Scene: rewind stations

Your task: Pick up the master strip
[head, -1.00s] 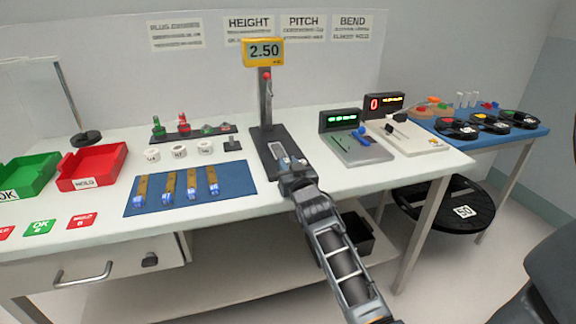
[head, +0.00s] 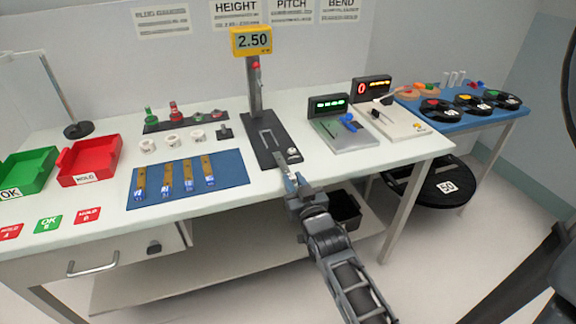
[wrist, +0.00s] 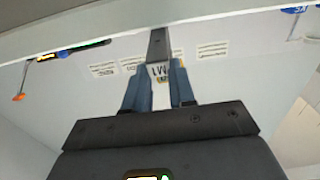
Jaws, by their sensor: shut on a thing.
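My gripper (head: 291,180) is at the table's front edge, just in front of the black base of the height gauge (head: 262,130). In the wrist view my gripper (wrist: 158,85) is shut on the master strip (wrist: 158,70), a narrow piece with a label reading M1 upside down between the two blue-grey fingers. A dark grey length extends beyond the fingertips. In the head view the strip is too small and too covered by the gripper to make out well. The gauge display (head: 251,41) reads 2.50.
A blue mat (head: 235,166) with several brown strips lies left of the gauge. Red (head: 90,160) and green (head: 28,172) bins stand further left. The pitch station (head: 342,132) and bend station (head: 400,122) are to the right. A black bin (head: 345,210) is below the table.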

